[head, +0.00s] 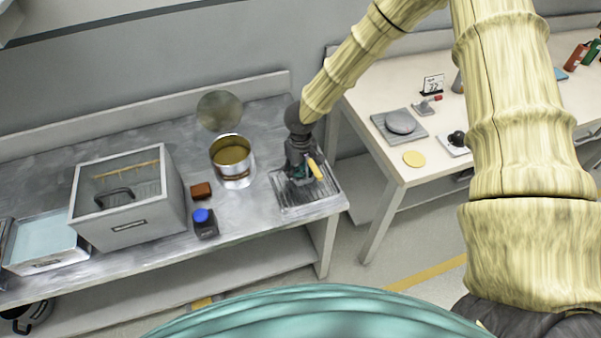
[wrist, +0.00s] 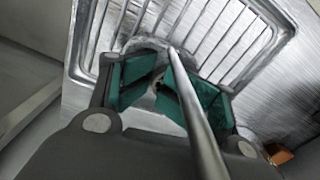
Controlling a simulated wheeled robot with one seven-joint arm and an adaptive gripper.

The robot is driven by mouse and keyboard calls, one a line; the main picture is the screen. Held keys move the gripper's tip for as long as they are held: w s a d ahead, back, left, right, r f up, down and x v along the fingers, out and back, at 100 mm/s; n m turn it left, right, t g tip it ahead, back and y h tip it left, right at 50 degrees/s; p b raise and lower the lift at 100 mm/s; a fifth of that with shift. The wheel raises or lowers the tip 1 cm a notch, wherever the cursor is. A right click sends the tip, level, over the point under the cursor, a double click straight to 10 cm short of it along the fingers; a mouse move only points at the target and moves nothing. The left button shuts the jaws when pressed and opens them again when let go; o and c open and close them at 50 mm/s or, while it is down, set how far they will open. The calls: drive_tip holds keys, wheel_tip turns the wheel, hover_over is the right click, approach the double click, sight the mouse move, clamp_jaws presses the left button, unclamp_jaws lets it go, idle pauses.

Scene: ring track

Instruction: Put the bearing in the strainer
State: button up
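My gripper (head: 303,172) points down over a ribbed metal tray at the right end of the steel bench. In the wrist view, the teal finger pads of my gripper (wrist: 162,85) are a short way apart. A grey rounded piece (wrist: 148,45), perhaps the bearing, shows just beyond and between them. Whether the pads touch it is hidden. A round metal vessel with a gold inside (head: 232,163), possibly the strainer, stands left of my gripper.
The ribbed tray (head: 325,202) lies under my gripper. A blue-capped bottle (head: 204,223), a brown block (head: 201,190) and a grey glass-topped box (head: 128,200) stand left. A round disc (head: 219,110) is behind the vessel. A pale table (head: 372,92) stands right, across a gap.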

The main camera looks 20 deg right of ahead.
drive_tip(key=shift+w+r, duration=0.1)
drive_tip(key=shift+r, duration=0.25)
wheel_tip(320, 180, up, 12)
drive_tip(key=b, duration=0.1)
drive_tip(key=shift+r, duration=0.25)
